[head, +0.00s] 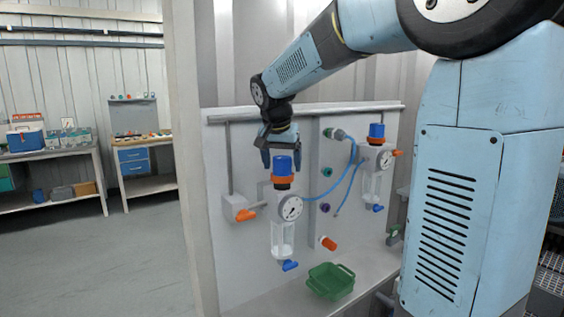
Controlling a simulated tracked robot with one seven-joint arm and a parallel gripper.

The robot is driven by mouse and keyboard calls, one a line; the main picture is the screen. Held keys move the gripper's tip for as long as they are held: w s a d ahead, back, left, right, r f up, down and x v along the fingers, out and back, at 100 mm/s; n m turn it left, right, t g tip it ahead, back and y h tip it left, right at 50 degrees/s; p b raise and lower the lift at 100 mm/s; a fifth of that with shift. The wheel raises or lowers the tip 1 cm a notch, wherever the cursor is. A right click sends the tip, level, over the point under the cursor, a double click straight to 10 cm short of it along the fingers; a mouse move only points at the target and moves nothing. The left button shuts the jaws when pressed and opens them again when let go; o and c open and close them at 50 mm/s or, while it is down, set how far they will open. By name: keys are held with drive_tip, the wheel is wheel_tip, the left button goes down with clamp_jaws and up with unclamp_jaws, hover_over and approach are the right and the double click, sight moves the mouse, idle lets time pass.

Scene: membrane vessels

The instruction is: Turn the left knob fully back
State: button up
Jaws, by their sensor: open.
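The left knob (283,167) is blue. It sits on an orange collar (283,181) at the top of the left vessel, above a round dial gauge (290,208) and a clear cylinder (282,240). My gripper (281,156) points down at the top of this knob, its open fingers appearing on either side of the knob's upper part. Whether they touch it cannot be told from here. The right knob (376,131), also blue, tops a second vessel with its own gauge (385,160), apart from my gripper.
Blue hoses (343,178) run between fittings on the pale panel (245,160). An orange-handled valve (245,215) is left of the left vessel. A green basket (330,281) stands on the ledge below. Benches (50,155) stand far left, with clear floor (90,260) before them.

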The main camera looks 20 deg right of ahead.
drive_tip(key=c, duration=1)
drive_tip(key=shift+n, duration=0.4)
drive_tip(key=n+y, duration=0.1)
drive_tip(key=n, duration=0.1)
drive_tip(key=n+y, duration=0.1)
drive_tip(key=n, duration=0.2)
drive_tip(key=shift+d+n+t, duration=0.1)
drive_tip(key=shift+n+t, duration=0.2)
drive_tip(key=n+y, duration=0.1)
drive_tip(key=n, duration=0.2)
drive_tip(key=n+y, duration=0.2)
drive_tip(key=n, duration=0.1)
drive_tip(key=shift+n+g, duration=0.4)
drive_tip(key=o, duration=1)
